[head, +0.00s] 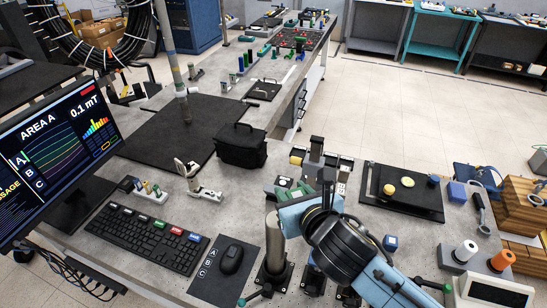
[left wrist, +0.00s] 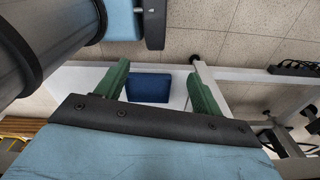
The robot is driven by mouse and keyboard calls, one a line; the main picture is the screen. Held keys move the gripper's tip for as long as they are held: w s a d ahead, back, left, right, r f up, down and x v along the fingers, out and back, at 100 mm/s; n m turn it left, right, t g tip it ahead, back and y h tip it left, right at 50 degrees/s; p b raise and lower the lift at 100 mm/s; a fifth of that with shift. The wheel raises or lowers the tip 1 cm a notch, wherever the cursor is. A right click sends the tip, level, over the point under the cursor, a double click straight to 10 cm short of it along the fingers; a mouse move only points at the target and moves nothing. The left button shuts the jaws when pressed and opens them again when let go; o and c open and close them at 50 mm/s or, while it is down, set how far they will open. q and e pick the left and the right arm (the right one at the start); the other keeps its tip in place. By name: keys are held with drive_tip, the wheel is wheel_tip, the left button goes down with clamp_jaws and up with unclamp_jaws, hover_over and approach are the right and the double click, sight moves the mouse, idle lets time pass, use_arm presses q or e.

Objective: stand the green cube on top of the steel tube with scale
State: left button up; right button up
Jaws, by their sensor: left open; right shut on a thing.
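My right gripper (head: 297,190) is over the front middle of the table in the head view, its blue and black body hiding most of what it holds. Green patches show at its fingers; I take the held thing to be the green cube, but its outline is not clear. A grey upright tube (head: 275,243), which looks like the steel tube, stands in a black base just left of the gripper's body. No scale marks are readable on it. My left gripper (left wrist: 157,72) is open and empty in the left wrist view, with its green fingers apart, away from the tube.
A black bag (head: 241,146), a keyboard (head: 148,238) and a mouse (head: 232,259) lie to the left. A black tray (head: 420,201) with round pieces is on the right. A dark blue block (left wrist: 148,88) shows beyond the left fingers. The dark mat (head: 165,130) has free room.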

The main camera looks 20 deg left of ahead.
sight(272, 212)
drive_tip(key=shift+n+g+y, duration=0.3)
drive_tip(key=shift+n+y, duration=0.2)
drive_tip(key=a+r, duration=0.1)
drive_tip(key=a, duration=0.1)
drive_tip(key=s+a+r+p, duration=0.1)
drive_tip(key=shift+a+r, duration=0.2)
drive_tip(key=shift+a, duration=0.4)
drive_tip(key=shift+f+b, duration=0.45)
drive_tip(key=shift+f, duration=0.1)
use_arm(q)
drive_tip(key=f+b, duration=0.2)
drive_tip(key=w+f+b, duration=0.1)
drive_tip(key=f+b, duration=0.1)
drive_tip(key=b, duration=0.1)
use_arm(e)
wheel_tip(272, 212, down, 5)
drive_tip(key=shift+r, duration=0.1)
use_arm(q)
drive_tip(key=shift+r, duration=0.3)
use_arm(e)
drive_tip(key=shift+p, duration=0.5)
use_arm(q)
drive_tip(key=shift+r, duration=0.25)
use_arm(e)
drive_tip(key=shift+s, duration=0.1)
drive_tip(key=shift+f, duration=0.55)
